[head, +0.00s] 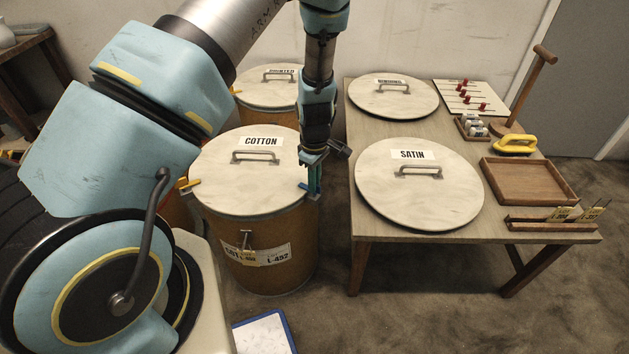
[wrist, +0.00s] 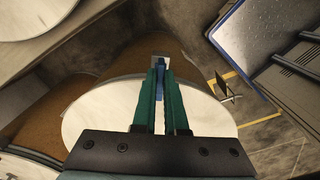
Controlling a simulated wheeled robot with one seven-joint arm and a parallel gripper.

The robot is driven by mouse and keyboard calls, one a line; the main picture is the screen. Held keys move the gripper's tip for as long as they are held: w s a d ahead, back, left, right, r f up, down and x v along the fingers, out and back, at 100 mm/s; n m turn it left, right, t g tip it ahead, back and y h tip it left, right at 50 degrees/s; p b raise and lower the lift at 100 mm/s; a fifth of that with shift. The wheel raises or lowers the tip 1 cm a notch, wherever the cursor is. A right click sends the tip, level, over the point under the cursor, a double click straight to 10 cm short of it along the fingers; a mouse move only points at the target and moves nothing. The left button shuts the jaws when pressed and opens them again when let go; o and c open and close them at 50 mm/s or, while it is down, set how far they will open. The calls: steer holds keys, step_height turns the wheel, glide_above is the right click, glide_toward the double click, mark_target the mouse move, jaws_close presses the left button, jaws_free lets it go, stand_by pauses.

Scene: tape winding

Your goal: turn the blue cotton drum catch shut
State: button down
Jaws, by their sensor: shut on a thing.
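The cotton drum (head: 265,245) stands on the floor, its pale lid on top with a "COTTON" label (head: 261,142) and a grey handle. My gripper (head: 315,190) points down at the right rim of this lid. In the wrist view its green fingers (wrist: 160,95) are closed around the blue catch (wrist: 160,68) at the lid's edge. The fingers hide much of the catch, so its exact angle is hard to tell. A metal catch (head: 246,240) shows on the drum's front above a paper label.
A wooden table (head: 460,231) on the right holds the "SATIN" lid (head: 420,210), another lid, a tray (head: 530,180) and small items. Another lidded drum (head: 268,92) stands behind. A blue-edged board (head: 263,335) lies on the floor in front.

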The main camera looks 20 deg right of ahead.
steer(key=shift+w+r, duration=0.1)
steer(key=c, duration=1)
jaws_free()
steer(key=shift+o, duration=0.2)
step_height(320, 180, up, 11)
steer(key=s+a+r+m+p, duration=0.1)
steer(key=a+r+m, duration=0.1)
steer(key=a+r, duration=0.5)
steer(key=s+a+r+m+t+p, duration=0.1)
steer(key=a+r+m+p, duration=0.1)
steer(key=a+r, duration=0.5)
steer(key=s+a+r+m+p, duration=0.1)
steer(key=a+r+m, duration=0.3)
steer(key=a, duration=1.2)
step_height(320, 180, up, 3)
steer(key=shift+s+a+t+p, duration=0.15)
steer(key=shift+s+t+p, duration=0.2)
steer(key=shift+p, duration=0.15)
